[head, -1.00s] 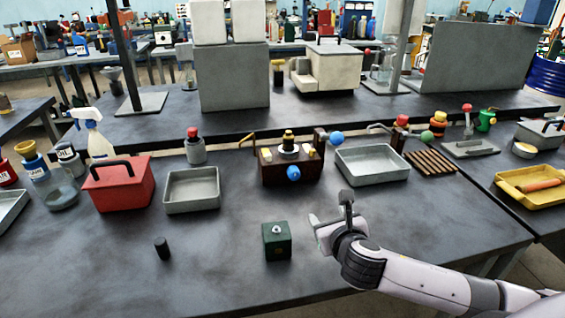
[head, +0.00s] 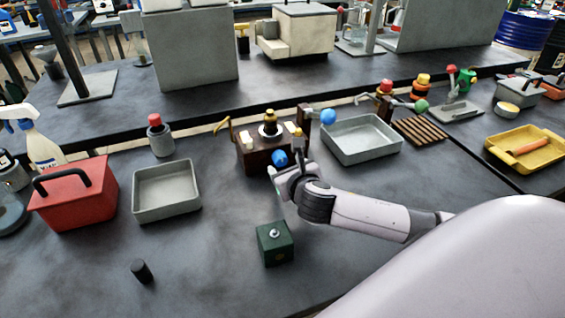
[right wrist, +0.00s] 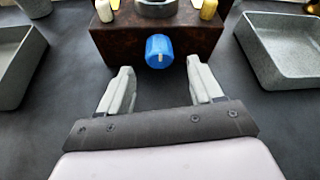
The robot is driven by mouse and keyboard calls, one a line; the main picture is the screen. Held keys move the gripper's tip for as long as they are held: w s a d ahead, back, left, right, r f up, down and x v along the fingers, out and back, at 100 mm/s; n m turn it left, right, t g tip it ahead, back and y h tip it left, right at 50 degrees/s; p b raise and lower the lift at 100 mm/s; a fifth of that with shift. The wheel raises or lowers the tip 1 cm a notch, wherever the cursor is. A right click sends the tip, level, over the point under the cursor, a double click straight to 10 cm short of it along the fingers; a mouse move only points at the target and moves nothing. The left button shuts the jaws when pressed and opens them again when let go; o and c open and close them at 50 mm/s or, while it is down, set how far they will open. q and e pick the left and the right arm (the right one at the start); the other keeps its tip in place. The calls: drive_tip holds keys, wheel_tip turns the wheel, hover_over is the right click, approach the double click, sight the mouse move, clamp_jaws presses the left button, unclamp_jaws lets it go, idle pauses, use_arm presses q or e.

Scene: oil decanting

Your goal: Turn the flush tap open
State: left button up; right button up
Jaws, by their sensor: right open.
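A dark brown block (head: 255,158) with brass fittings on top stands mid-table. Nothing in view is labelled as the flush tap. My right gripper (head: 284,168) is open and empty, just in front of the block. In the right wrist view the blue knob (right wrist: 159,51) lies ahead of the gap between the fingertips (right wrist: 160,80), apart from them. My left gripper is not in view.
Grey trays stand left (head: 167,190) and right (head: 362,138) of the block. A green box (head: 275,246) and a small black cylinder (head: 141,271) stand nearer. A red box (head: 75,200) is at the left. The table between them is clear.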

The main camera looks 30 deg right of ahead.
sight(282, 162)
drive_tip(key=shift+x, duration=1.75)
drive_tip(key=c, duration=1.1)
